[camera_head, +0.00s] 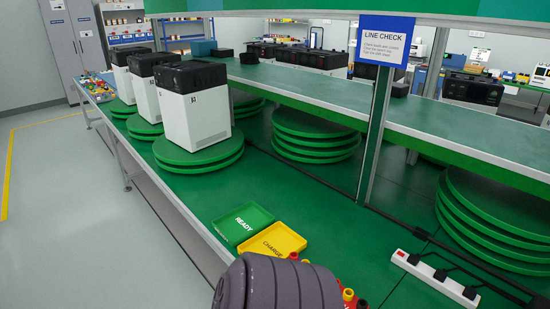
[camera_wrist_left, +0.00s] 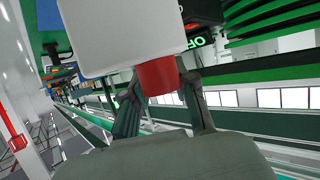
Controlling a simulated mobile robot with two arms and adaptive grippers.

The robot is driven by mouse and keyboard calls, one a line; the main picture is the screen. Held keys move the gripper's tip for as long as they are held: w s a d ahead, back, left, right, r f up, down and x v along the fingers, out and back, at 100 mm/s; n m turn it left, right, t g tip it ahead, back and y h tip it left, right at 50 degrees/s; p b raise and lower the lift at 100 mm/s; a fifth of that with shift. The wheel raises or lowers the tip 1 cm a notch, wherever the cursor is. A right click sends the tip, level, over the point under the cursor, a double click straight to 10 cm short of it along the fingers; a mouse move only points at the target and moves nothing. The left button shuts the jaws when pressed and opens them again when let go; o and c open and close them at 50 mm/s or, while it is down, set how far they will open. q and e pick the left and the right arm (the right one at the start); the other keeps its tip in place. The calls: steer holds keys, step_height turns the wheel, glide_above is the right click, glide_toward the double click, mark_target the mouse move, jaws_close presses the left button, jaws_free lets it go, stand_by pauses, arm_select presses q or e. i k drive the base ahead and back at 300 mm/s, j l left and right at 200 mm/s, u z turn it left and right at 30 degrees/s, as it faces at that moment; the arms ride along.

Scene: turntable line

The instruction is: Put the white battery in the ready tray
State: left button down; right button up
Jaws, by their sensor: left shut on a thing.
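My left gripper (camera_wrist_left: 160,80) is shut on the red knob (camera_wrist_left: 157,78) of a white block in the left wrist view. The block (camera_wrist_left: 120,32) looks like the white battery. It fills the upper middle of that view, and its far side is out of frame. In the head view I cannot make out the battery or the left fingers. The green tray marked READY (camera_head: 229,233) lies on the green bench and looks empty. The yellow tray (camera_head: 293,241), its label starting CHARGE, lies right beside it and also looks empty. My right gripper is not in view.
Red and yellow knobs (camera_head: 348,295) show at the bottom, partly hidden by a grey ribbed part. A white power strip (camera_head: 436,277) with black plugs lies to the right. White boxes with black tops (camera_head: 193,115) stand on green discs (camera_head: 200,163) behind the trays. A post (camera_head: 374,140) rises right of centre.

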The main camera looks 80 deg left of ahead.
mark_target(244, 225)
steer(key=k+j, duration=0.2)
steer(key=j, duration=0.3)
steer(key=k+j+z, duration=0.1)
steer(key=j, duration=0.45)
steer(key=k+j+z, duration=0.1)
steer(key=k+j, duration=0.25)
steer(key=j, duration=0.15)
steer(key=k+j, duration=0.25)
steer(key=j, duration=0.2)
steer(key=k+j+z, duration=0.1)
steer(key=j, duration=0.4)
steer(key=k+j, duration=0.4)
steer(key=k+j+z, duration=0.15)
steer(key=j, duration=0.4)
steer(key=k+j, duration=0.35)
steer(key=j+z, duration=0.05)
